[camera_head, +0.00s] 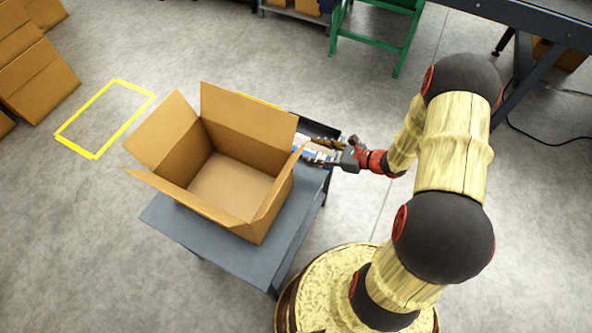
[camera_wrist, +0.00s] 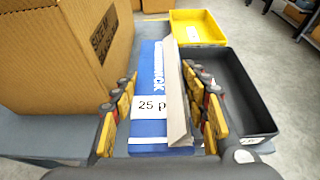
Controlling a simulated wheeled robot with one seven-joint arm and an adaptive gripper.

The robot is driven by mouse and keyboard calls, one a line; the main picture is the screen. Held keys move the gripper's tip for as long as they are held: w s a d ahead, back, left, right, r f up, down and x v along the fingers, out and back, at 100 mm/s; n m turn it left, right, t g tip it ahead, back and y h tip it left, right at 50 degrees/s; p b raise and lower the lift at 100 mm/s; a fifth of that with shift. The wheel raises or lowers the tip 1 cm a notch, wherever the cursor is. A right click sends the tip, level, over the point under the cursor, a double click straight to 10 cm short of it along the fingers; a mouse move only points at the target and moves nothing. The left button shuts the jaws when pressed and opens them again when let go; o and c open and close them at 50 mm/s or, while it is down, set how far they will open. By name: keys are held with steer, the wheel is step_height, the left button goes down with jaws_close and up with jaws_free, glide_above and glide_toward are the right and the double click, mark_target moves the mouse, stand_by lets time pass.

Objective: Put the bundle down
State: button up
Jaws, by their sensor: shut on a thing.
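The bundle (camera_wrist: 152,85) is a flat blue and white stack with a "25 p" label, seen between my gripper's fingers in the wrist view. In the head view the bundle (camera_head: 318,153) shows in part, just right of the open carton. My gripper (camera_wrist: 165,110) is shut on the bundle, with yellow and black fingers on both sides of it. In the head view my gripper (camera_head: 340,152) is at the right edge of the grey table (camera_head: 180,222). I cannot tell whether the bundle touches the table.
An open, empty-looking cardboard box (camera_head: 232,190) stands on the table, left of the bundle. A black tray (camera_wrist: 240,95) lies right of the bundle, with a yellow bin (camera_wrist: 197,28) behind it. Yellow floor marking (camera_head: 105,118) and stacked cartons (camera_head: 35,65) are at the left.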

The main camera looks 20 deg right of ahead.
steer(key=b, duration=0.3)
glide_above(298, 173)
step_height(298, 173, down, 6)
steer(key=shift+f, duration=0.15)
step_height(298, 173, down, 3)
steer(key=shift+f+b, duration=0.15)
steer(key=shift+b, duration=0.65)
steer(key=o, duration=1)
